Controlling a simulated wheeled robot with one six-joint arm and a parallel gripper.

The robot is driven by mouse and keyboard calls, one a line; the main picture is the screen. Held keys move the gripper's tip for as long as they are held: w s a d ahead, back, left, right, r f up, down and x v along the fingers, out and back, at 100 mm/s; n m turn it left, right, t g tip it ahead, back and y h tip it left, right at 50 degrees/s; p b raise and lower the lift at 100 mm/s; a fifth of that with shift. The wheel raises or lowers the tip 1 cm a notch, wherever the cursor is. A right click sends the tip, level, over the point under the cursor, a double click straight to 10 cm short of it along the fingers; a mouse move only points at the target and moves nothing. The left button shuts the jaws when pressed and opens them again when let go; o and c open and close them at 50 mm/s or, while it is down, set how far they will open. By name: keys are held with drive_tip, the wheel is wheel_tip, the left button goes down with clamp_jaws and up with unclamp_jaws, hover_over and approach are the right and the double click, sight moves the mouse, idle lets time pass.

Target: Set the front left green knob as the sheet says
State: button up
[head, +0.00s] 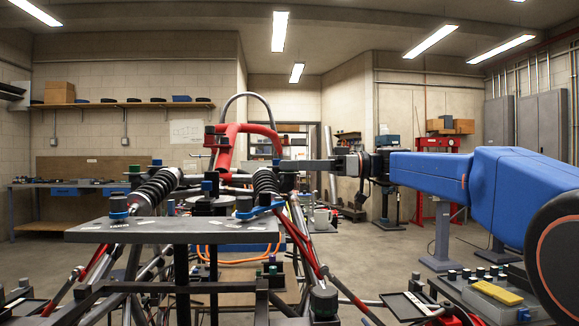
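Several small knobs with dark, green or blue tops sit on the tube chassis. A green-topped knob (134,169) shows at the left by the left coil spring, and another green one (273,269) is low near the middle. I cannot tell for sure which is the front left one, and their settings are too small to read. A pale sheet (187,131) hangs on the back wall; its marks are unreadable. My gripper (292,165) points left above the chassis middle, right of the red hoop and well right of the left knob. It is seen side-on, so its opening is hidden.
Coil springs (155,189) and a grey plate (170,230) stand in front. Red and grey tubes (300,235) spread around. A clipboard (411,305) and a tray with a yellow block (496,291) lie at the lower right. A workbench (60,187) stands far left.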

drive_tip(key=shift+a, duration=0.45)
clamp_jaws()
drive_tip(key=shift+m+t, duration=0.3)
drive_tip(key=shift+t, duration=0.2)
drive_tip(key=m+t+h, duration=0.1)
drive_tip(key=m+t, duration=0.2)
drive_tip(key=t, duration=0.1)
drive_tip(key=shift+s+r+t, duration=0.1)
drive_tip(key=shift+t, duration=0.3)
drive_tip(key=shift+m+t+h, duration=1.7)
drive_tip(key=shift+m+t, duration=0.2)
drive_tip(key=shift+t, duration=0.5)
drive_tip(key=shift+m+t+h, duration=0.3)
drive_tip(key=shift+t, duration=0.1)
